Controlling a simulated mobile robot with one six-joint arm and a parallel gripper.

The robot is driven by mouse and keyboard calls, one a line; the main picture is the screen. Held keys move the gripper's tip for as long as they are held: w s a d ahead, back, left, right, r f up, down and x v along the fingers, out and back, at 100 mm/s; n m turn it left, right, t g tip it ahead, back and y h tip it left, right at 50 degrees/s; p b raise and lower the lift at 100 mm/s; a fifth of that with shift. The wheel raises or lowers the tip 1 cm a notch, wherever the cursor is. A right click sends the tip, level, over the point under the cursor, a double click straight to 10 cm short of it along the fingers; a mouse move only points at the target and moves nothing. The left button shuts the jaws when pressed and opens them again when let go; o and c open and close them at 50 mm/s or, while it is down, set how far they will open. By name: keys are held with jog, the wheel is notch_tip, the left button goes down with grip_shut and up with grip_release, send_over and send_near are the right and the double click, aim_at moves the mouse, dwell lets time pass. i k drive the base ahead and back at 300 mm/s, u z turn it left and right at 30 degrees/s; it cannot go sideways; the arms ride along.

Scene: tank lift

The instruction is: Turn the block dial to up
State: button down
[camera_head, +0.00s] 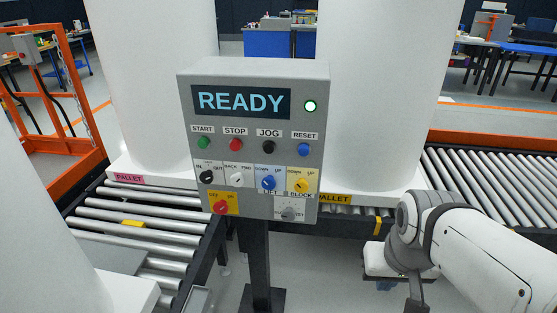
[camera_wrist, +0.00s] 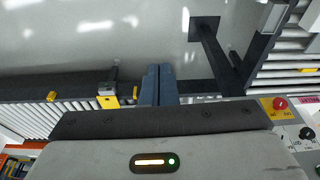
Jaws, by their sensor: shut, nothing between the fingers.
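The block dial (camera_head: 302,184) is a yellow knob at the right of the upper dial row on the grey control panel (camera_head: 255,68) in the head view. It sits under DOWN and UP labels; which way it points is too small to tell. The blue lift dial (camera_head: 268,183) is just left of it. My gripper (camera_wrist: 158,84) is shut and empty in the wrist view, its dark fingers side by side over the floor. It is apart from the panel, whose corner shows at the right edge of the wrist view (camera_wrist: 292,119). The block dial is not clearly visible there.
The panel screen (camera_head: 241,102) reads READY beside a lit green lamp (camera_head: 310,106). A grey dial (camera_head: 288,214) sits below the block dial, a red knob (camera_head: 221,207) lower left. Large white tanks (camera_head: 385,90) stand behind. Roller conveyors (camera_head: 490,185) run on both sides.

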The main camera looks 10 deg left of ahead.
aim_at(301, 186)
jog(key=z, duration=1)
jog(key=k, duration=1.4)
jog(key=u, duration=0.9)
jog(key=i, duration=1)
